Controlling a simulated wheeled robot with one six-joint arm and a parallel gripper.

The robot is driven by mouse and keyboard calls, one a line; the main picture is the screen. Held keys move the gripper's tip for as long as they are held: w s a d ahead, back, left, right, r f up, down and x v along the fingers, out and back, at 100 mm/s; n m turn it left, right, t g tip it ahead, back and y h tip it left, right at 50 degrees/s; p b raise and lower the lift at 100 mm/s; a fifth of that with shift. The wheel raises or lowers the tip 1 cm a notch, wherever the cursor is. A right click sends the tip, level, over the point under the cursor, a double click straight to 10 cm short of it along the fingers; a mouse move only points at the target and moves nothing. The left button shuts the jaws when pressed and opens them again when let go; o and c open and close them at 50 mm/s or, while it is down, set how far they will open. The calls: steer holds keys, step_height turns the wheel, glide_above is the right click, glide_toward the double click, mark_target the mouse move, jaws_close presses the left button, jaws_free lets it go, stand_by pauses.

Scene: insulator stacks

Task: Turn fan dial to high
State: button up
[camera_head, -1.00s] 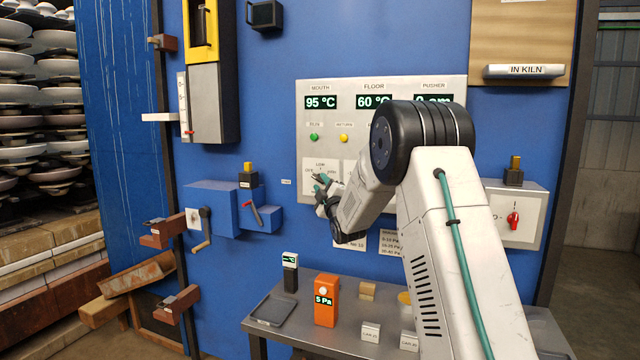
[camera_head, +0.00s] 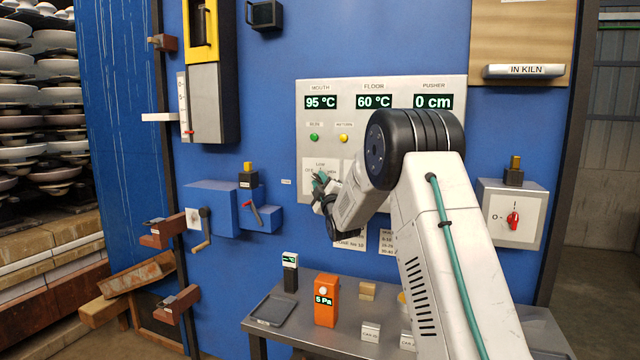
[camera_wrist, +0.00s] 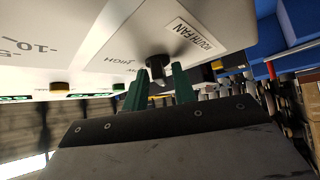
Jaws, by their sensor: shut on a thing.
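The fan dial is a black knob (camera_wrist: 156,61) on a pale plate (camera_wrist: 185,20) with a "FAN" label, seen tilted in the wrist view. "HIGH" is printed to the left of the knob there. My gripper (camera_wrist: 160,72) has its green fingers on either side of the knob and is shut on it. In the head view my gripper (camera_head: 321,183) is at the dial plate (camera_head: 309,167), marked with "LOW" and "OFF"; the fingers and wrist hide the knob. Which mark the knob points to cannot be told.
The grey control panel (camera_head: 385,89) shows 95 °C, 60 °C and 0 cm. A green button (camera_head: 314,137) and a yellow button (camera_head: 344,138) sit above the dial. Below stands a metal table (camera_head: 300,334) with an orange meter (camera_head: 326,300). A red switch (camera_head: 513,221) is at right.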

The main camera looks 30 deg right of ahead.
steer(key=m+h, duration=0.4)
steer(key=m, duration=0.1)
steer(key=m+h, duration=0.3)
steer(key=shift+w+a+f+t, duration=0.2)
steer(key=shift+w+f+t, duration=0.05)
steer(key=shift+f+t, duration=0.1)
steer(key=m+g+h, duration=0.4)
steer(key=m+g, duration=0.2)
steer(key=m, duration=0.3)
steer(key=m+g+h, duration=0.4)
steer(key=m+g, duration=0.3)
steer(key=m, duration=0.2)
steer(key=w+m+g+h, duration=0.1)
steer(key=m+g+h, duration=0.4)
steer(key=m, duration=0.5)
steer(key=shift+a+r+g, duration=0.15)
steer(key=shift+a+g, duration=0.25)
steer(key=shift+g, duration=0.35)
steer(key=m+g+y, duration=0.1)
steer(key=m+g, duration=0.1)
steer(key=m, duration=0.1)
steer(key=m+g+y, duration=0.1)
steer(key=m+g, duration=0.1)
steer(key=m, duration=0.1)
steer(key=shift+r+g, duration=0.2)
steer(key=shift+g, duration=0.1)
steer(key=shift+w+m+y, duration=0.1)
steer(key=shift+m+y, duration=0.2)
steer(key=shift+m, duration=0.2)
